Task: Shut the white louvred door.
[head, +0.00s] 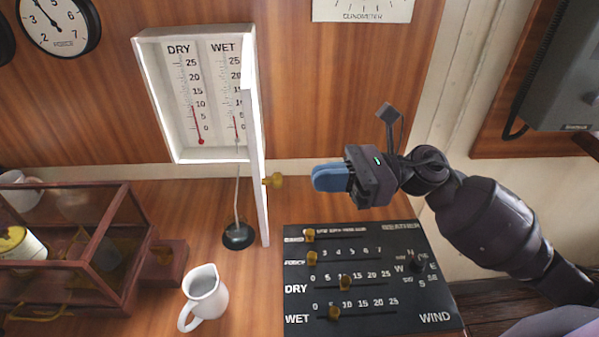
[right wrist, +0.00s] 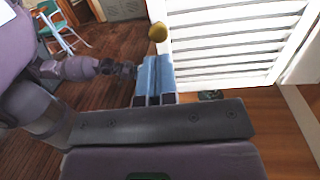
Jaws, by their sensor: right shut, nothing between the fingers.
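The white louvred door (head: 255,150) stands open, swung out from the right side of a white box (head: 150,90) on the wall. In the head view I see it nearly edge-on, with a brass knob (head: 273,180) on its outer side. My right gripper (head: 318,178) is shut and empty, its blue fingertips just right of the knob with a small gap. The right wrist view shows the door's slats (right wrist: 225,45) and the knob (right wrist: 158,32) just beyond the fingertips (right wrist: 155,65). My left gripper is out of view in the head view.
Inside the box are DRY and WET thermometers (head: 200,100). A black round-based item (head: 238,236) stands below. A white jug (head: 205,295), a wooden glazed case (head: 75,225) and a black weather panel (head: 370,295) are on the desk.

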